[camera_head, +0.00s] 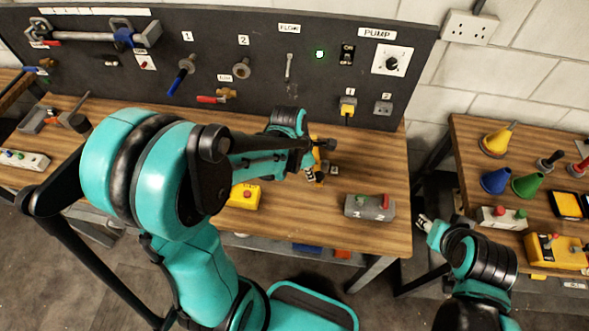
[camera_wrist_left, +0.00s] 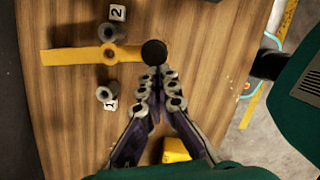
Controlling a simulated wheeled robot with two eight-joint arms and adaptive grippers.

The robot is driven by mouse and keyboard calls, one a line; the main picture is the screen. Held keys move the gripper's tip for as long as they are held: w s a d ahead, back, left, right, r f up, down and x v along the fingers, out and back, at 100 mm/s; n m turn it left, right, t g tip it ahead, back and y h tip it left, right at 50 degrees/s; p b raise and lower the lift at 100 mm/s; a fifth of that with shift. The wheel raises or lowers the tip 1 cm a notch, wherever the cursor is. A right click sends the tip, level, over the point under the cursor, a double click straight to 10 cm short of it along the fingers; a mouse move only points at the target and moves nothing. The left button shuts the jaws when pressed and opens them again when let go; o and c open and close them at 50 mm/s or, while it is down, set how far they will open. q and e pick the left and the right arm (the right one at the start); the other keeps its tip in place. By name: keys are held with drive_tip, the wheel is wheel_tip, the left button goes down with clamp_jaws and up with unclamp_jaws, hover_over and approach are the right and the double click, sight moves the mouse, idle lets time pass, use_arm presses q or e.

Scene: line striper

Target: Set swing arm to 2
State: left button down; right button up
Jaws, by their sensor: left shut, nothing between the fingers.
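The swing arm (camera_wrist_left: 80,56) is a yellow bar with a round black knob (camera_wrist_left: 154,52) at its right end in the left wrist view. It lies midway between two grey posts, one by label 1 (camera_wrist_left: 110,105) and one by label 2 (camera_wrist_left: 117,12). My left gripper (camera_wrist_left: 160,76) is shut and empty, its tips at the knob's near edge; whether they touch it I cannot tell. In the head view my left gripper (camera_head: 311,174) partly hides the swing arm. My right gripper (camera_head: 425,222) is off to the right, away from it; its finger opening is unclear.
A yellow box (camera_head: 244,196) and a grey two-button box (camera_head: 370,207) stand on the wooden table (camera_head: 380,160). A dark panel (camera_head: 270,80) with valves and a pump dial rises behind. A right-hand table (camera_head: 470,150) holds colored cones and boxes.

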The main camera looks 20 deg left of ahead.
sight(323, 177)
use_arm(q)
drive_tip(key=d, duration=0.1)
drive_tip(key=w+d, duration=0.1)
drive_tip(key=d, duration=0.1)
drive_tip(key=shift+w+d+n, duration=0.15)
drive_tip(key=shift+n, duration=0.25)
drive_tip(key=shift+w+d+b, duration=0.4)
drive_tip(key=shift+w+d, duration=0.2)
drive_tip(key=shift+d, duration=0.35)
use_arm(e)
drive_tip(key=shift+a+f, duration=0.1)
drive_tip(key=shift+f, duration=0.35)
use_arm(q)
drive_tip(key=shift+d, duration=0.1)
